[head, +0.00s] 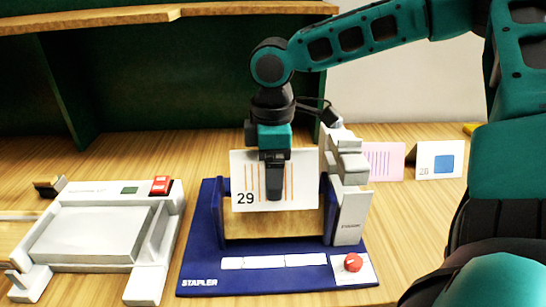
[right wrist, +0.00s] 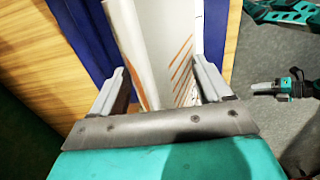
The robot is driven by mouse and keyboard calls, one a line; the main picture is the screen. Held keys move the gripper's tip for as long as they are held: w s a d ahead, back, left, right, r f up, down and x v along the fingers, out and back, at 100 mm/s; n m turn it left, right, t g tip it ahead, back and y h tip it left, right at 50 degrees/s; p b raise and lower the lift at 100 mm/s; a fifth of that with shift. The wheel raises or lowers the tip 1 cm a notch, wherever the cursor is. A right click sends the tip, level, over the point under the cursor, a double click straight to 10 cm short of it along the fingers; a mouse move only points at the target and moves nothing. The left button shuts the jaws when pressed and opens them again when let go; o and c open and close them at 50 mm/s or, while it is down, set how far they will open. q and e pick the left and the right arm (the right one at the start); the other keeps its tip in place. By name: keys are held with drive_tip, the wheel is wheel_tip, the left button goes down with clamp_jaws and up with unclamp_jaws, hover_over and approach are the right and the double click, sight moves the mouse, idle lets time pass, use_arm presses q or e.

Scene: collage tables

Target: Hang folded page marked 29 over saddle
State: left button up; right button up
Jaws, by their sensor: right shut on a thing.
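The folded page marked 29 (head: 302,190) is white with orange stripes and hangs upright in front of the saddle. My right gripper (head: 275,195) comes down from above and is shut on it. The saddle (head: 275,227) is a wooden block between blue side posts on the blue stapler base (head: 205,265). The page covers the saddle's top, so I cannot tell whether it rests on it. In the right wrist view the two page flaps (right wrist: 128,40) spread apart below the fingers. A small teal and black gripper, apparently my left, shows at the right edge (right wrist: 285,87); its jaws are unclear.
The grey stapler head (head: 349,190) stands close at the right of the page. A red button (head: 353,262) is on the base's front right corner. A white device (head: 90,235) stands at the left. A pink card (head: 383,160) and a blue-square card (head: 440,160) stand behind right.

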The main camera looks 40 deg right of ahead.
drive_tip(key=shift+f+b, duration=2.5)
drive_tip(key=shift+f, duration=2.4)
drive_tip(key=o, duration=1)
drive_tip(key=shift+c, duration=0.2)
wheel_tip(320, 180, up, 12)
drive_tip(key=shift+r+p, duration=0.2)
drive_tip(key=shift+p, duration=1)
drive_tip(key=shift+r, duration=0.25)
